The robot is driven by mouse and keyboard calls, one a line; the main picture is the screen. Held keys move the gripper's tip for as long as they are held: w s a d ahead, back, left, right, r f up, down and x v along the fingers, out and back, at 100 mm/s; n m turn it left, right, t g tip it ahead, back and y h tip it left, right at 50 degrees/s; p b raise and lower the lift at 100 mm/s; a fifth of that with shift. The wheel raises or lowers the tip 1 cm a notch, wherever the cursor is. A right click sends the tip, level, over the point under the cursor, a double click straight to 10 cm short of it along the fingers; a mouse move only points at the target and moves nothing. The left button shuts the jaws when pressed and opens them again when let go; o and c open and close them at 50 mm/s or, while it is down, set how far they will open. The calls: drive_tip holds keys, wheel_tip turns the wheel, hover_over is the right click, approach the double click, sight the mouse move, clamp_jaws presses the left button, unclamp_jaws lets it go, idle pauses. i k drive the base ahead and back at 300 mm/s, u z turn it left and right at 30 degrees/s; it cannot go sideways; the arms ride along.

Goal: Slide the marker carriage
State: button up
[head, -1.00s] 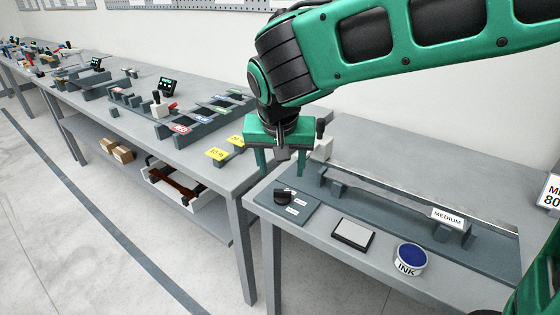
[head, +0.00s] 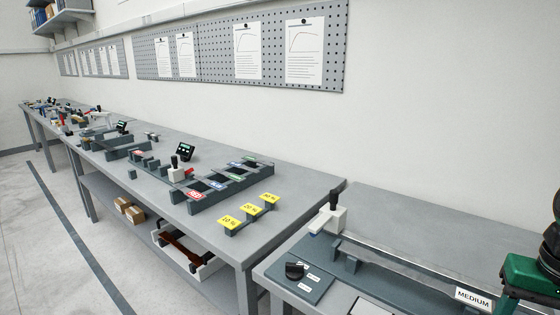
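The likely marker carriage, a white block with an upright black knob (head: 328,216), sits at the left, far end of the long rail (head: 405,268) on the near bench. My gripper (head: 528,283) shows only as a green part at the lower right edge, by the white MEDIUM label (head: 473,298). It is well apart from the white block. Its fingers are hidden or out of frame, so its opening does not show.
A dark panel with a black rotary knob (head: 294,270) lies in front of the rail. A pad (head: 370,308) is cut off at the bottom. Yellow percent signs (head: 250,209) stand on the neighbouring bench across a gap. The bench behind the rail is clear.

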sight(331, 218)
drive_tip(key=k, duration=1.2)
drive_tip(key=u, duration=0.45)
drive_tip(key=i, duration=1.5)
drive_tip(key=z, duration=0.5)
